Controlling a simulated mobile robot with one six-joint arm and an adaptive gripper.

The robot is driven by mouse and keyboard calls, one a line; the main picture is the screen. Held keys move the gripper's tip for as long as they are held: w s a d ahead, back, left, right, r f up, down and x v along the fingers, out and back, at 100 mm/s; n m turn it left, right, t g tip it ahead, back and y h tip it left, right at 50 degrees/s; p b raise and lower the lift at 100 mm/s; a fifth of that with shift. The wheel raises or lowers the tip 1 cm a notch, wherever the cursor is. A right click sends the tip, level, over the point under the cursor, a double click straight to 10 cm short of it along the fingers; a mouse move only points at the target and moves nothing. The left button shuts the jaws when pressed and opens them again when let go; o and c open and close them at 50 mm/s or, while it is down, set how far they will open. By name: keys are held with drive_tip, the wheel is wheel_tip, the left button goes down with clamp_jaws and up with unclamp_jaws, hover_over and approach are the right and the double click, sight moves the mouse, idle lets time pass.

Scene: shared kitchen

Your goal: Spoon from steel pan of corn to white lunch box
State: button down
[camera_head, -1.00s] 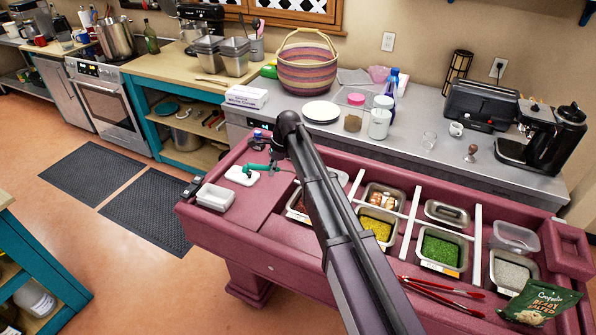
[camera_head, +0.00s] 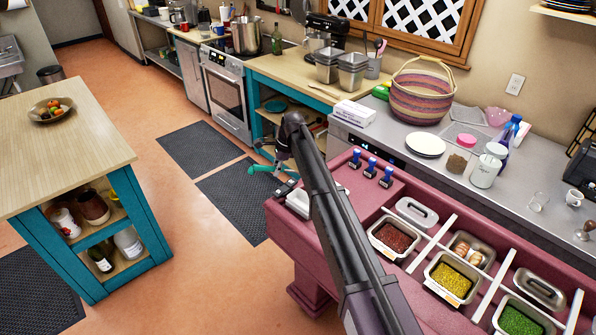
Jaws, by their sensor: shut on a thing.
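My gripper (camera_head: 282,160) is at the far end of my arm, left of the pink counter's back corner and partly hidden by the arm. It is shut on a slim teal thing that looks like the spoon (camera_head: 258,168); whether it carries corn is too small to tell. The white lunch box (camera_head: 297,203) is on the left end of the pink counter, partly covered by my arm. The steel pan of corn (camera_head: 449,282), filled with yellow kernels, sits in the counter to the right of my arm, well away from the gripper.
Steel pans of red bits (camera_head: 395,237), eggs (camera_head: 472,252) and green bits (camera_head: 520,322) surround the corn. Blue-handled stamps (camera_head: 370,168) stand on the counter's back left. A wooden-topped island (camera_head: 80,140) stands at left, with open floor and dark mats (camera_head: 240,195) between.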

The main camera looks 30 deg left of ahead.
drive_tip(key=shift+s+a+r, duration=0.1)
drive_tip(key=shift+s+a, duration=0.3)
drive_tip(key=shift+a, duration=0.45)
wheel_tip(320, 180, down, 8)
drive_tip(key=s+d+m+t+y+b, duration=0.1)
drive_tip(key=m+t+y+b, duration=0.2)
drive_tip(key=t+y+b, duration=0.6)
drive_tip(key=t+b, duration=0.4)
drive_tip(key=b, duration=1)
drive_tip(key=shift+s+m+t+y, duration=0.25)
drive_tip(key=shift+m+t+y, duration=0.05)
drive_tip(key=shift+t+y, duration=0.1)
idle(0.5)
drive_tip(key=shift+s+t+b, duration=0.1)
drive_tip(key=shift+t+b, duration=0.3)
drive_tip(key=shift+b, duration=0.4)
